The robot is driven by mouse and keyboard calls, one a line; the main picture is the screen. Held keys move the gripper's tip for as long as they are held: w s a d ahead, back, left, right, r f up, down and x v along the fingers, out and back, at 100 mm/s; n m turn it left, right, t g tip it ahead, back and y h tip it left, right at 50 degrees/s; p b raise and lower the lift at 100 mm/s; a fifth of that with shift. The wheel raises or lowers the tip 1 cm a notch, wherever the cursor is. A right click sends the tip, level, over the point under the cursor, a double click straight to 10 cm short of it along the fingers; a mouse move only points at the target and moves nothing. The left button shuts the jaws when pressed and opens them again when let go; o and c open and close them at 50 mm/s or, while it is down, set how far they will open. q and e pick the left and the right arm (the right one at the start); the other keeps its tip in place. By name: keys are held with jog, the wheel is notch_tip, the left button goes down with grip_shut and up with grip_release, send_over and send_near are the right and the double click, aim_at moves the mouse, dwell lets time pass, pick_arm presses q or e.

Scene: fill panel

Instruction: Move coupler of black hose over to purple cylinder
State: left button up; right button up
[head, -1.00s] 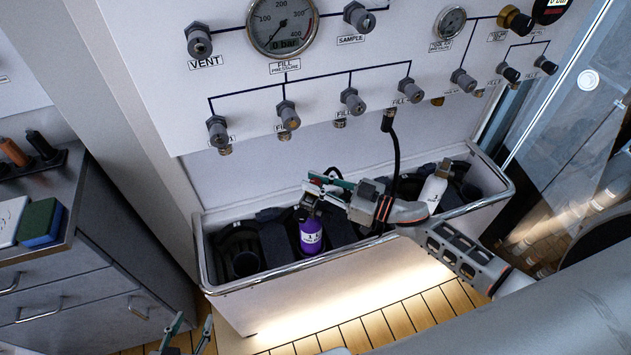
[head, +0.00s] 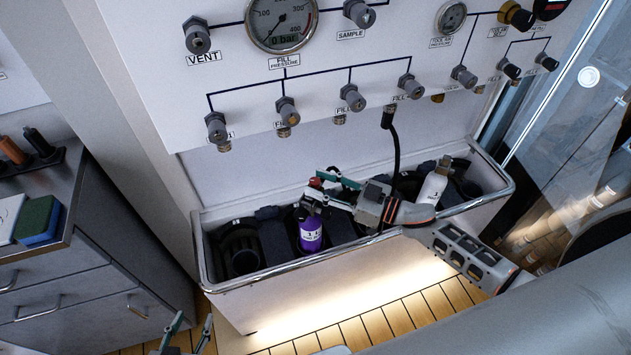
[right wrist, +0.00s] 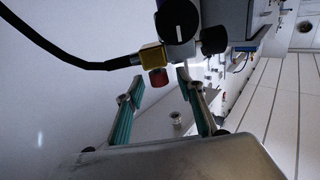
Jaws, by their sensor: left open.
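The purple cylinder (head: 311,235) stands upright in the trough below the panel. The black hose (head: 396,150) hangs from the rightmost lower panel fitting and passes behind my right gripper. In the right wrist view the hose (right wrist: 60,55) runs in from the left to a brass coupler (right wrist: 151,56) with a red knob (right wrist: 158,77). The coupler is right beside a black valve (right wrist: 178,24); I cannot tell whether they are joined. My right gripper (head: 314,184) is open at the purple cylinder's top, its fingers apart around the red knob. My left gripper (head: 190,335) is open and empty at the bottom edge.
The trough's metal rail (head: 290,275) runs along its front. A white cylinder (head: 433,187) stands in the trough, right of my right gripper. The fill panel (head: 240,70) with gauges and knobs is above. A drawer cabinet (head: 100,260) stands at left. A glass door is at right.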

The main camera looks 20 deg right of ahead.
jog(key=v, duration=1)
jog(key=shift+s, duration=0.1)
jog(key=s+a+f+m+h, duration=0.2)
jog(key=s+f+h, duration=0.3)
jog(key=s+f, duration=0.1)
jog(key=s+a+f+m+g+h, duration=0.1)
jog(key=s+a+f+m+h, duration=0.1)
jog(key=s+f+h, duration=0.3)
notch_tip(320, 180, down, 3)
jog(key=s+a, duration=0.1)
jog(key=s, duration=0.1)
jog(key=shift+s+m, duration=0.25)
jog(key=shift+m, duration=0.15)
